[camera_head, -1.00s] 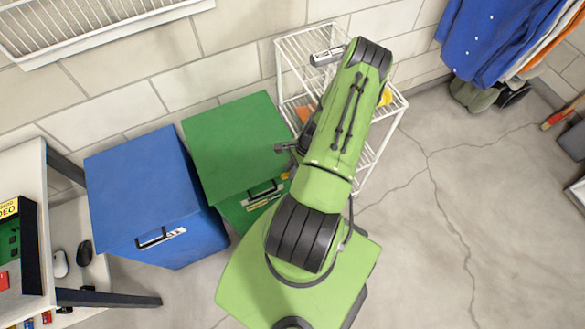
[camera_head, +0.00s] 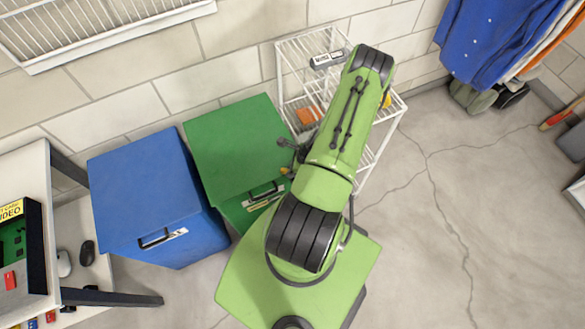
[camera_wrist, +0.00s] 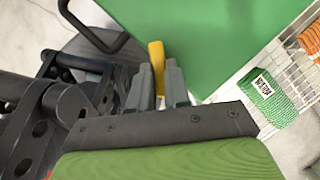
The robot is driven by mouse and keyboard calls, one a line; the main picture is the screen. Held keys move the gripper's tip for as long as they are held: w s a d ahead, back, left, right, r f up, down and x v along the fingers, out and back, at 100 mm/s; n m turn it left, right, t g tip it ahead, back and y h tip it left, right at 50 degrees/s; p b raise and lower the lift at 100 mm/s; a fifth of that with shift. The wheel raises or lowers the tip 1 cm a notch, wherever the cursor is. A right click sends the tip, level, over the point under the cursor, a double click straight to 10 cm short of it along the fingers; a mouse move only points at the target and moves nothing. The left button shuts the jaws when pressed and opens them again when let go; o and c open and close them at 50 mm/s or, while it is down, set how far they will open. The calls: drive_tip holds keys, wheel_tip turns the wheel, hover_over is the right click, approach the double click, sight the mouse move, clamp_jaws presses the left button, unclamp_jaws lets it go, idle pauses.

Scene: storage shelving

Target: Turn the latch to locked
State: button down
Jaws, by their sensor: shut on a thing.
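The latch is a yellow handle (camera_wrist: 157,54) against the green cabinet (camera_wrist: 195,35) in the wrist view. My gripper (camera_wrist: 160,82) has its two grey fingers closed around the near end of the handle. In the head view a small yellow bit (camera_head: 285,171) shows at the right edge of the green cabinet (camera_head: 232,145), beside my arm. My green arm hides most of the gripper there. The latch's base and its exact angle are hard to make out.
A blue cabinet (camera_head: 145,200) stands left of the green one. A white wire rack (camera_head: 290,60) with an orange box (camera_head: 306,116) stands behind my arm. A black handle (camera_head: 262,192) sticks out from the green cabinet.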

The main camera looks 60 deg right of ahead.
drive_tip(key=m+h, duration=0.1)
drive_tip(key=m, duration=0.1)
drive_tip(key=m+h+p, duration=0.1)
drive_tip(key=m, duration=0.2)
drive_tip(key=shift+d+r+m, duration=0.1)
drive_tip(key=shift+d+m, duration=0.1)
drive_tip(key=shift+m, duration=0.1)
drive_tip(key=m+h, duration=0.1)
drive_tip(key=m, duration=0.1)
drive_tip(key=m+h+p, duration=0.1)
drive_tip(key=m, duration=0.1)
drive_tip(key=shift+d+m+p, duration=0.2)
drive_tip(key=shift+m+p, duration=0.1)
drive_tip(key=shift+m, duration=0.3)
drive_tip(key=c, duration=1.1)
unclamp_jaws()
